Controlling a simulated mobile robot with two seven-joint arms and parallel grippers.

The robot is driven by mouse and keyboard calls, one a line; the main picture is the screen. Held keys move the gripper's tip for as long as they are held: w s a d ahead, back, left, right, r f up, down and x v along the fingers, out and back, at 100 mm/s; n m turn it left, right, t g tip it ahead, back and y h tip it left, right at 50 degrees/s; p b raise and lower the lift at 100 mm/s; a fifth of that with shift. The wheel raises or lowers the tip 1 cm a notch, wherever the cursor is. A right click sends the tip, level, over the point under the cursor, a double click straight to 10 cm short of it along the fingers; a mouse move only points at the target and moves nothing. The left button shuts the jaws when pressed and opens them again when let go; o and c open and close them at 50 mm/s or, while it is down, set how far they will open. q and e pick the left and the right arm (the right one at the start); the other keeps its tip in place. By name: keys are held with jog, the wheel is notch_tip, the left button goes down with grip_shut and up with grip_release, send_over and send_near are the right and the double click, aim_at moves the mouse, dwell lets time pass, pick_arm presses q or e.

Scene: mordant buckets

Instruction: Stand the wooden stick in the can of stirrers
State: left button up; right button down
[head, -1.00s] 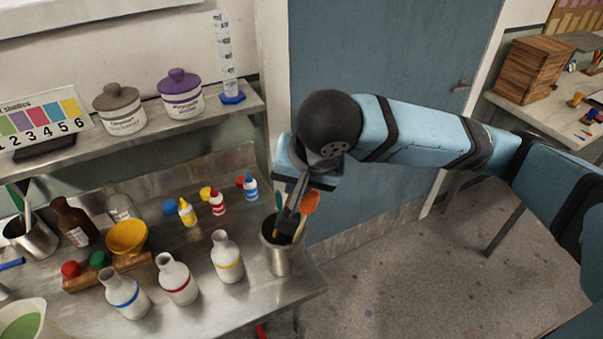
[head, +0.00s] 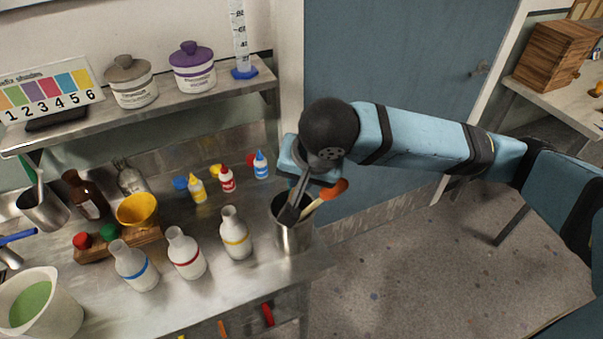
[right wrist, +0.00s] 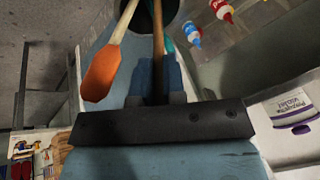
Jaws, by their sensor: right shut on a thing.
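The can of stirrers (head: 294,238) is a metal can near the bench's right edge. An orange-headed stirrer (head: 336,188) leans out of it to the right; it also shows in the right wrist view (right wrist: 101,72). A teal stirrer (right wrist: 169,46) stands there too. Whether the stick touches the can's bottom is hidden. My left gripper is not in view.
A shelf (head: 200,102) runs above. Open floor lies right of the bench.

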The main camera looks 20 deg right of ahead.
jog(key=c, duration=1.1)
grip_release()
jog(key=p+v, duration=0.1)
jog(key=v, duration=1.3)
jog(key=shift+w, duration=0.1)
jog(key=shift+f, duration=0.1)
